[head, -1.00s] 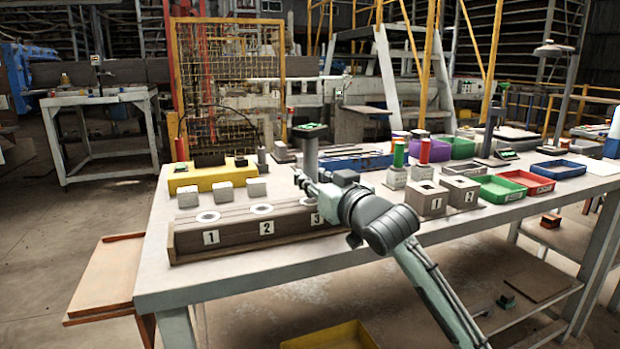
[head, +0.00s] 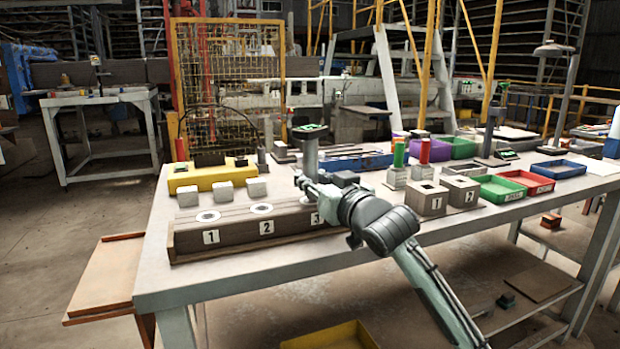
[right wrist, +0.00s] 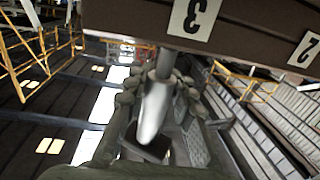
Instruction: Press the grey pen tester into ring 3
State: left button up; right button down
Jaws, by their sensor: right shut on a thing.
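The grey pen tester (head: 311,153) is a grey cylinder with a dark, green-faced plate on top. It stands roughly upright at the right end of the brown block (head: 190,243), near label 3 (head: 315,219). My right gripper (head: 309,181) is shut around the tester's lower part. In the right wrist view the tester (right wrist: 155,110) sits between the fingers, its narrow stem reaching towards the block. Ring 3 is mostly hidden behind my gripper; I cannot tell whether the stem is in it. Rings 1 (head: 208,216) and 2 (head: 261,209) are uncovered. My left gripper is out of view.
White cubes (head: 223,188) and a yellow box (head: 205,176) stand behind the block. To the right are square grey holders (head: 432,198), red and green cylinders and coloured trays (head: 503,189). The table's front edge is clear at the left.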

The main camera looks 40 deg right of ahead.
aim_at(314, 150)
jog(key=shift+f, duration=0.55)
dwell(0.6)
notch_tip(314, 150, up, 3)
jog(key=p, duration=0.2)
jog(key=shift+p, duration=0.4)
notch_tip(314, 150, up, 2)
jog(key=shift+p, duration=0.3)
jog(key=shift+r, duration=1.15)
jog(key=shift+s, duration=0.1)
dwell(0.7)
